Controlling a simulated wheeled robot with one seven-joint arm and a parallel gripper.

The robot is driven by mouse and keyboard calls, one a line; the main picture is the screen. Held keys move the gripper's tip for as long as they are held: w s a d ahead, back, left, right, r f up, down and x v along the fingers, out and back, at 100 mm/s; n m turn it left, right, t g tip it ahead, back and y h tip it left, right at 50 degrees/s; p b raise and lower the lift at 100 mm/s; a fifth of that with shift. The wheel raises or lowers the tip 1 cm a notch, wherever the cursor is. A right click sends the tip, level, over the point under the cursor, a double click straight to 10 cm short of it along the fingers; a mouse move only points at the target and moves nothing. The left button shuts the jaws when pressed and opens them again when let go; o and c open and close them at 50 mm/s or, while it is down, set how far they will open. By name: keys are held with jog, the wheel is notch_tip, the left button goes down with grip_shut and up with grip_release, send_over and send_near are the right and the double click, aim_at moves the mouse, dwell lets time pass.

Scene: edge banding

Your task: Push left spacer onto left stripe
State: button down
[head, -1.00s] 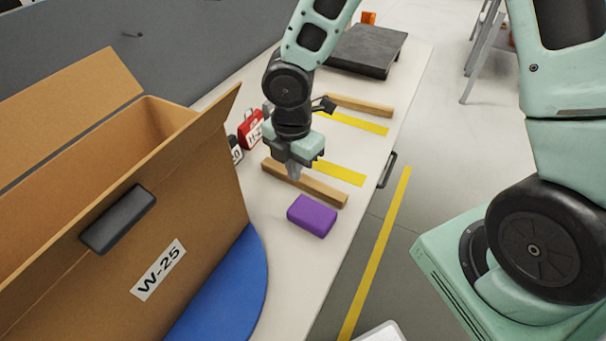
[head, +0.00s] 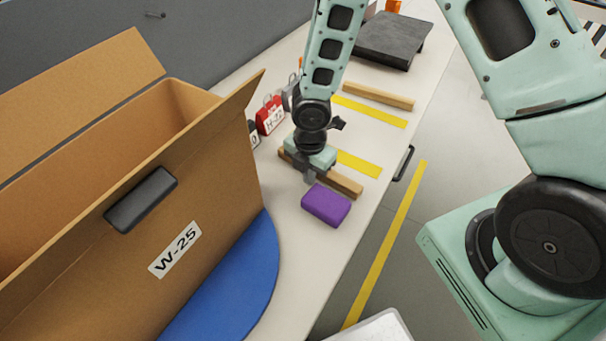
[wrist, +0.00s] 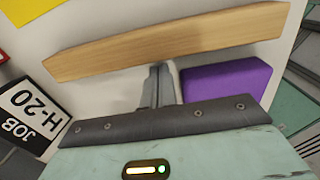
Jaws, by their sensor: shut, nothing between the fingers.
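The near wooden spacer (head: 345,186) is a long light bar lying on the table. The near yellow stripe (head: 360,164) lies beyond it, roughly parallel, with pale table showing between them. My gripper (head: 309,180) points down on the spacer's near side, its fingers shut and empty. In the wrist view the fingertips (wrist: 161,70) are at the long edge of the spacer (wrist: 170,42); I cannot tell whether they touch. A bit of yellow stripe (wrist: 14,10) shows in that view's corner. My wrist hides part of the spacer and stripe in the head view.
A purple block (head: 326,205) lies close beside the fingers. A far spacer (head: 378,96) and far stripe (head: 370,111) lie farther up the table. A large cardboard box (head: 215,190) fills the left.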

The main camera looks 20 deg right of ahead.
jog(key=shift+w+d, duration=0.2)
jog(key=shift+d, duration=0.15)
jog(key=w+d+p, duration=0.1)
jog(key=d, duration=0.1)
jog(key=w+d+p, duration=0.3)
jog(key=d, duration=0.2)
jog(key=shift+w+r+p, duration=0.15)
jog(key=shift+p, duration=0.25)
jog(key=shift+w+d+f, duration=0.2)
jog(key=shift+d, duration=0.05)
